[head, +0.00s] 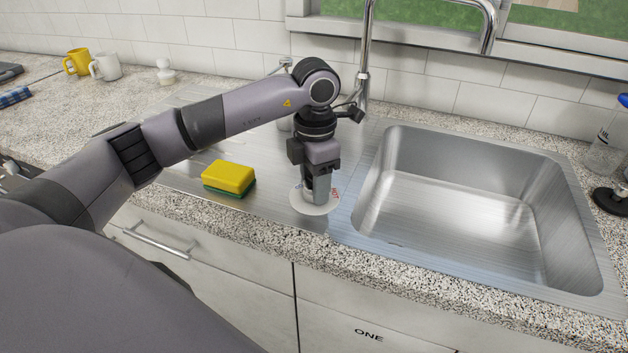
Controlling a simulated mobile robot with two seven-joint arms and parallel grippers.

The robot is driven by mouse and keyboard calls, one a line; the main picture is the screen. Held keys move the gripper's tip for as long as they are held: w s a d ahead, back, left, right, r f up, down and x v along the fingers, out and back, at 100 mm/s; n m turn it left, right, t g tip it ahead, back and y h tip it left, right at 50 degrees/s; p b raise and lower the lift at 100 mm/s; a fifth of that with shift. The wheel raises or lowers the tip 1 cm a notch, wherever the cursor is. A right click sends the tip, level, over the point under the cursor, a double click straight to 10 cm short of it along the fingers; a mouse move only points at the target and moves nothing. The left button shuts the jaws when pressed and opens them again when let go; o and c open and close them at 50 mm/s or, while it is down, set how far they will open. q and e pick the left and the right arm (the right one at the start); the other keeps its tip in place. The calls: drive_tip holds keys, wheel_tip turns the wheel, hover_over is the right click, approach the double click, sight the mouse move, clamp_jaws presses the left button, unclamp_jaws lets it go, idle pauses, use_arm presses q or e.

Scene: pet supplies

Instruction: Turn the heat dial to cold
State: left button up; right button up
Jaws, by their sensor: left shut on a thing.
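The heat dial (308,208) is a white round plate on the steel surface left of the sink, with small red marking at its right edge. My left gripper (317,189) points straight down over the dial's middle and is shut on the dial's knob. The fingers hide most of the knob and much of the plate, so I cannot tell which way the dial is turned. My right gripper is not in view.
A yellow and green sponge (229,177) lies left of the dial. The empty sink basin (470,210) is to the right, with a tall faucet (365,60) behind. Yellow (78,62) and white (105,66) mugs stand at the back left. A clear bottle (606,145) stands at far right.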

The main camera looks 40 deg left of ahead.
use_arm(q)
drive_tip(key=shift+w+d+r, duration=0.15)
drive_tip(key=o, duration=1.1)
drive_tip(key=shift+c, duration=0.2)
wheel_tip(320, 180, up, 7)
drive_tip(key=shift+r, duration=0.1)
